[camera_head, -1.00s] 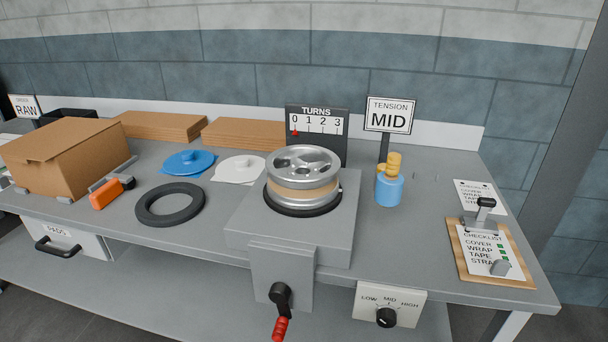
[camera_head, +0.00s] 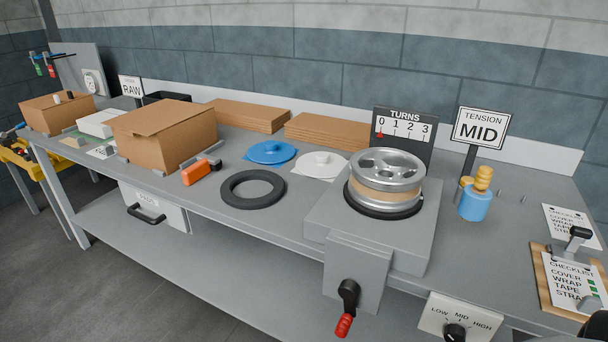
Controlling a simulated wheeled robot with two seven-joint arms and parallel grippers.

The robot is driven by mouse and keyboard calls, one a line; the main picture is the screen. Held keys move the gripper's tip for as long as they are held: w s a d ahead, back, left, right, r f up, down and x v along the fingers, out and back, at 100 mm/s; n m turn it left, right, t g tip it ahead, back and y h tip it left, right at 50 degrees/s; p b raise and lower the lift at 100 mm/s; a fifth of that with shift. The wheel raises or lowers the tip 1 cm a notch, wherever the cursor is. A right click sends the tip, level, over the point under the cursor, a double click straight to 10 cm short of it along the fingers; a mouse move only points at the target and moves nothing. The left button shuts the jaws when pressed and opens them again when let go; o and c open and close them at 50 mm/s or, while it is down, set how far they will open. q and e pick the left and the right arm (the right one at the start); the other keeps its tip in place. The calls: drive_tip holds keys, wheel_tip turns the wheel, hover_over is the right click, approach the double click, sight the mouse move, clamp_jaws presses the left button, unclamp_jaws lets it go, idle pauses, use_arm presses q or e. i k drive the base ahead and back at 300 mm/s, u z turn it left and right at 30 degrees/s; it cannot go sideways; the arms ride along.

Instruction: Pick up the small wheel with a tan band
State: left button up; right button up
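The small silver wheel with a tan band (camera_head: 386,186) lies flat on a dark round seat on top of a grey turning stand (camera_head: 322,212), right of the picture's middle. Its spoked face points up and the tan band runs around its lower side. Neither of my grippers can be made out in the head view. A dark shape at the bottom right corner is too cut off to identify. Nothing touches the wheel apart from its seat.
A TURNS gauge (camera_head: 404,130) stands behind the wheel, and a blue bottle (camera_head: 475,203) to its right. A black ring (camera_head: 252,189), white lid (camera_head: 319,165), blue lid (camera_head: 270,152) and cardboard box (camera_head: 165,137) are left. A red-handled crank (camera_head: 345,322) hangs in front.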

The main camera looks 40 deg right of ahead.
sight(400, 190)
drive_tip(key=u, duration=1.05)
drive_tip(key=i, duration=1.3)
drive_tip(key=z, duration=2.75)
